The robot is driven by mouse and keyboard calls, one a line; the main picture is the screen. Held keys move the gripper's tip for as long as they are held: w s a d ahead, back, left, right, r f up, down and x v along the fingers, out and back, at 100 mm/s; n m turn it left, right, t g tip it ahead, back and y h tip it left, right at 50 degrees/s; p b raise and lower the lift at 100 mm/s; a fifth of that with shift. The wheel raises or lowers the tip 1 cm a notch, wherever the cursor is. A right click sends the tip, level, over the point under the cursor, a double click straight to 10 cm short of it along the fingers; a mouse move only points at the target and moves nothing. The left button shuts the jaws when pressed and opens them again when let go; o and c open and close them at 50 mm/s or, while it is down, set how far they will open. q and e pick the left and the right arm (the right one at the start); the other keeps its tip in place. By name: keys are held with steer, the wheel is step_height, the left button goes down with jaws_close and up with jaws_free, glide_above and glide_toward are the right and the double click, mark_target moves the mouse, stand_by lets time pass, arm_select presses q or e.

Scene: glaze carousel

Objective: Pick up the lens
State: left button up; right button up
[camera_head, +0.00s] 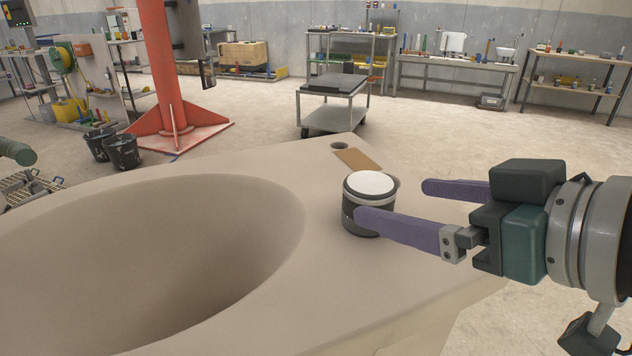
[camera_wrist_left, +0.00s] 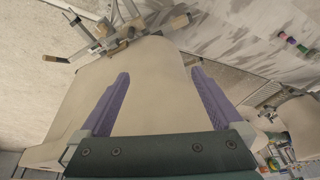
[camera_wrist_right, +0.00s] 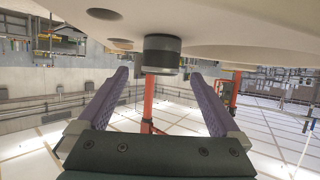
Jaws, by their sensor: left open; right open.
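The lens (camera_head: 369,184) is a short dark cylinder with a white top and a pale ring. It stands upright on the beige surface (camera_head: 330,270), right of the large round hollow. My right gripper (camera_head: 391,202) is open beside it, coming from the right; its near finger covers part of the lens's lower side. In the right wrist view the lens (camera_wrist_right: 162,53) sits ahead of the fingers, in line with the gap between them; contact cannot be made out. My left gripper (camera_wrist_left: 160,74) is open and empty in the left wrist view; its fingers are outside the head view.
A flat brown piece (camera_head: 358,159) and a small round hole (camera_head: 340,145) lie behind the lens. The large hollow (camera_head: 190,250) takes up the left of the surface. A grey cart (camera_head: 332,108), a red column (camera_head: 163,70) and shelves stand farther back.

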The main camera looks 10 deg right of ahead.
mark_target(368, 195)
steer(key=x, duration=0.7)
steer(key=shift+s+f+b, duration=0.1)
steer(key=shift+f+b, duration=0.05)
steer(key=shift+b, duration=0.2)
steer(key=c, duration=1.6)
